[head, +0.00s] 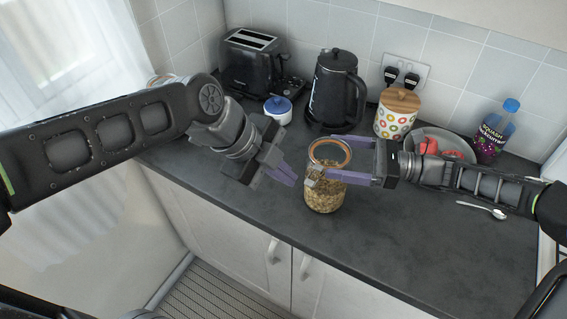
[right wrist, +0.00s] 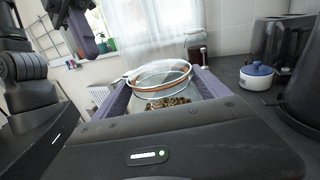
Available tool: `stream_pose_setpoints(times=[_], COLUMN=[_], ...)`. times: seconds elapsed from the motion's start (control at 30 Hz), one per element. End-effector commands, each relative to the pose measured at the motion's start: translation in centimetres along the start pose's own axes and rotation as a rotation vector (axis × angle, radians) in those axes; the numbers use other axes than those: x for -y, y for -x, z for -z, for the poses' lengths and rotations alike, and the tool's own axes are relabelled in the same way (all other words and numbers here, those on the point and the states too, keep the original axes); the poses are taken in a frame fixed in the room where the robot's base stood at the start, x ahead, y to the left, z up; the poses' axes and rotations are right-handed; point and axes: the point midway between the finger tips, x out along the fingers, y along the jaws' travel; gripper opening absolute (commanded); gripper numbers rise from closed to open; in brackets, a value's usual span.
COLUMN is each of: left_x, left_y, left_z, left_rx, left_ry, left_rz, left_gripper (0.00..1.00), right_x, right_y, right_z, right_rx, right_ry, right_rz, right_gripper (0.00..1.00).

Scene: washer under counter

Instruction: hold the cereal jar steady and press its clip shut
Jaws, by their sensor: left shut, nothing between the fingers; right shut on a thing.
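The cereal jar (head: 325,190) is clear glass with an orange-rimmed lid and stands upright near the counter's front edge, partly full of cereal. A metal clip (head: 314,174) shows at its front left, too small to tell whether it is fastened. My right gripper (head: 325,176) reaches in from the right and is shut on the jar near its neck. In the right wrist view the jar (right wrist: 166,86) sits between my two purple fingers. My left gripper (head: 291,178) is shut and empty, just left of the jar, its fingers pointing towards it and apparently apart from it.
A small white pot with a blue lid (head: 278,109), a black kettle (head: 337,92), a toaster (head: 252,62) and a spotted canister (head: 396,114) stand behind. A bowl (head: 458,145), a bottle (head: 497,130) and a spoon (head: 483,208) lie right. The front-right counter (head: 430,240) is clear.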

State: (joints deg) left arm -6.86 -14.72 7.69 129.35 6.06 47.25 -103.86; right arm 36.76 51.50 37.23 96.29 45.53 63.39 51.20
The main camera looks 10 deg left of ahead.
Motion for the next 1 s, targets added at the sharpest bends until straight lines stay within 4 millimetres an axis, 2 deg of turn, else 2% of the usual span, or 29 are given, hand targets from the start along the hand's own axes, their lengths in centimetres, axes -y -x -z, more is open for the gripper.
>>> stream_pose_setpoints(times=[0.1,0.23,0.67,0.77,0.9,1.0], left_x=[0.3,0.4,0.4,0.4,1.5,1.9], left_y=[2.0,3.2,3.6,3.2,3.0,3.3], left_z=[0.0,0.0,0.1,1.0,4.1,5.2], left_rx=[0.001,0.0,-0.001,-0.011,-0.008,0.021], left_ry=[-0.002,-0.001,-0.004,-0.027,-0.129,-0.055], left_rz=[0.002,-0.002,-0.005,-0.013,-0.031,-0.046], left_gripper=[0.0,0.0,0.0,0.0,0.0,0.0], right_x=[0.1,0.1,0.3,0.3,0.3,0.3], right_y=[0.2,0.2,0.3,0.4,0.4,0.4], right_z=[0.4,0.5,0.5,0.5,0.5,0.5], right_rx=[-0.009,-0.009,-0.011,-0.012,-0.012,-0.012], right_ry=[-0.004,-0.004,-0.002,-0.002,-0.001,-0.001], right_rz=[0.005,0.007,0.012,0.013,0.013,0.013], right_gripper=[0.12,0.12,0.12,0.12,0.12,0.12])
